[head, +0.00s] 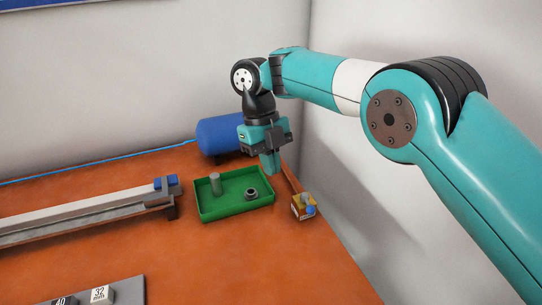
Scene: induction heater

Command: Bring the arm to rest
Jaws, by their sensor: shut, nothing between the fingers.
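My arm, teal with black and white sections, reaches in from the right side of the head view. My gripper (272,171) points down above the right end of the green tray (203,213). Its fingers are together with nothing between them. The arm hides part of the wall and part of the blue cylinder behind it.
The green tray holds a grey upright cylinder (215,184) and a dark ring-like part (251,194). A blue tank (217,136) stands behind. A long rail (85,212) lies left. Walls stand close behind and right.

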